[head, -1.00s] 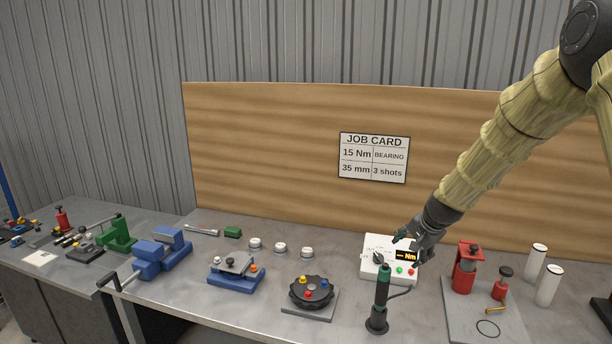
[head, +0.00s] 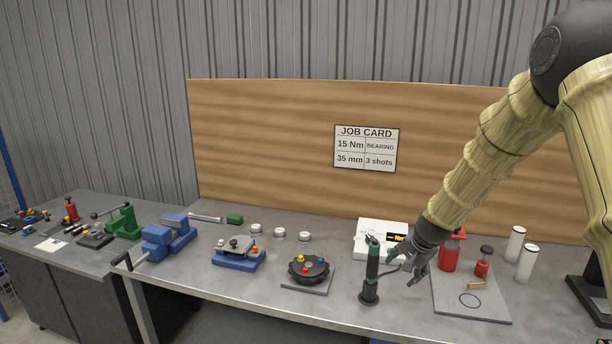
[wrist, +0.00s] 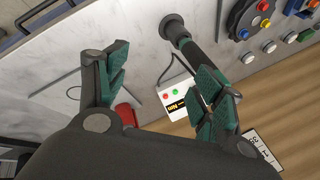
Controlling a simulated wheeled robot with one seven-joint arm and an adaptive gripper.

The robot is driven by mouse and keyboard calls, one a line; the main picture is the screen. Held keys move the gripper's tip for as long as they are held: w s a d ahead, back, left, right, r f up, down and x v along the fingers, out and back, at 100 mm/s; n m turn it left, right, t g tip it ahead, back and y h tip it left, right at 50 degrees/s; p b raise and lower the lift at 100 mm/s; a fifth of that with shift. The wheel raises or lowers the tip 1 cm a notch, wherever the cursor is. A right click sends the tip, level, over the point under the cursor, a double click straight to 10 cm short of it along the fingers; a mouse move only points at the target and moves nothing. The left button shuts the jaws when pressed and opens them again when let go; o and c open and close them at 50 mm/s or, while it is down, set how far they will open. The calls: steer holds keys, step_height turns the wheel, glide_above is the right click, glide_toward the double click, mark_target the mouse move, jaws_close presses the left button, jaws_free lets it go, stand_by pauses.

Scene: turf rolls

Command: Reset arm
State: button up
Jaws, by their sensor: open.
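My gripper (head: 405,270) is at the right of the workbench in the head view, at the end of the arm that comes down from the upper right. It points down, in front of the white control box and left of the red press. In the wrist view my gripper (wrist: 165,85) shows its two green-padded fingers wide apart with nothing between them. A green and black screwdriver-like tool (head: 372,268) stands upright on a round base just left of my gripper. The white box (head: 368,228) with a dark display is partly hidden by the tool and gripper.
A red press (head: 448,256) and a small red bottle (head: 482,264) stand on a grey plate (head: 450,305) at right, with white cylinders (head: 516,243) beyond. A black rotary fixture (head: 308,268), blue clamp fixture (head: 238,258) and blue vice (head: 168,242) stand to the left. A job card (head: 366,148) hangs behind.

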steer(key=s+a+f+n+g+h+b, duration=0.1)
steer(key=s+f+n+b, duration=0.15)
steer(key=s+f, duration=1.05)
steer(key=s+f+n+g+b, duration=0.25)
steer(key=s+f, duration=0.65)
steer(key=f, duration=0.7)
steer(key=s+a+f+n+b, duration=0.1)
steer(key=s+f+b, duration=0.1)
steer(key=s+f, duration=0.4)
steer(key=s+a+f+n+g+b, duration=0.1)
steer(key=s+f, duration=0.4)
steer(key=s, duration=1.1)
steer(key=s+a+f+n+g+b, duration=0.1)
steer(key=s+a+f+n+b, duration=0.2)
steer(key=s+f, duration=0.3)
steer(key=s+b, duration=0.1)
steer(key=s, duration=0.4)
steer(key=shift+s+f, duration=0.2)
steer(key=shift+f, duration=0.1)
